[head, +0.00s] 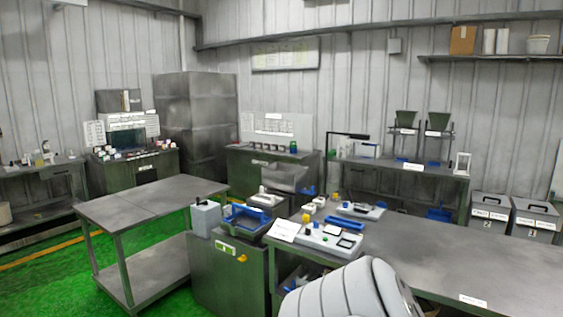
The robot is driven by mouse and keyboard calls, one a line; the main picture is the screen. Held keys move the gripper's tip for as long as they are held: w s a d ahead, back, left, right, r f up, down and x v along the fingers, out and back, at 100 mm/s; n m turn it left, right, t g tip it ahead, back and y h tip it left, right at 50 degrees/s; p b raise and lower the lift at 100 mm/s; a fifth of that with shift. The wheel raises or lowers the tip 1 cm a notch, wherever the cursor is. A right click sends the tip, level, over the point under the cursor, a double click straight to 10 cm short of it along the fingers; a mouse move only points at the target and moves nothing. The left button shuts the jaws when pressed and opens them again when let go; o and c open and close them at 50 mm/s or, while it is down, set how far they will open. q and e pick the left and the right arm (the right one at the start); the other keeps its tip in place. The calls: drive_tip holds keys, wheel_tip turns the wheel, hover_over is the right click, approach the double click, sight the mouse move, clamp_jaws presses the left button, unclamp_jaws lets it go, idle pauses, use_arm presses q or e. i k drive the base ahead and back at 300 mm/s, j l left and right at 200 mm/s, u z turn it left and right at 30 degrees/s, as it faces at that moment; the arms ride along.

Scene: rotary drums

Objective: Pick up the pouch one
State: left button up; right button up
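I cannot make out a pouch that I can name as pouch one; the small items on the benches are too small to tell. Several small yellow, white and dark items lie around a white-and-grey device (328,240) on the near right bench. A blue-framed device (247,219) sits on the metal cabinet beside it. A white rounded link of my own arm shows at the bottom centre. Neither of my grippers is in view.
A bare metal table (150,199) stands at the left on the green floor (60,285). The near right bench (450,258) is mostly clear. Two grey bins (489,211) (534,219) stand at the right. A back bench (400,170) carries two dark hoppers (405,119) (438,122).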

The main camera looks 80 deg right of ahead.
sight(341, 151)
drive_tip(key=z, duration=3.45)
drive_tip(key=i+l+z, duration=0.3)
drive_tip(key=l, duration=0.15)
drive_tip(key=i+l+z, duration=0.6)
drive_tip(key=z, duration=0.15)
drive_tip(key=i+l+z, duration=0.45)
drive_tip(key=i+z, duration=0.15)
drive_tip(key=z, duration=0.15)
drive_tip(key=i+l+z, duration=0.25)
drive_tip(key=i, duration=0.5)
drive_tip(key=i+j+z, duration=0.1)
drive_tip(key=i+z, duration=0.15)
drive_tip(key=i, duration=0.5)
drive_tip(key=i+j+u, duration=0.1)
drive_tip(key=i+u, duration=0.65)
drive_tip(key=i+l+u, duration=0.25)
drive_tip(key=i+u, duration=0.15)
drive_tip(key=i+j+u, duration=0.15)
drive_tip(key=i+u, duration=0.25)
drive_tip(key=i, duration=0.35)
drive_tip(key=i+l+u, duration=0.15)
drive_tip(key=i+u, duration=0.25)
drive_tip(key=i, duration=0.35)
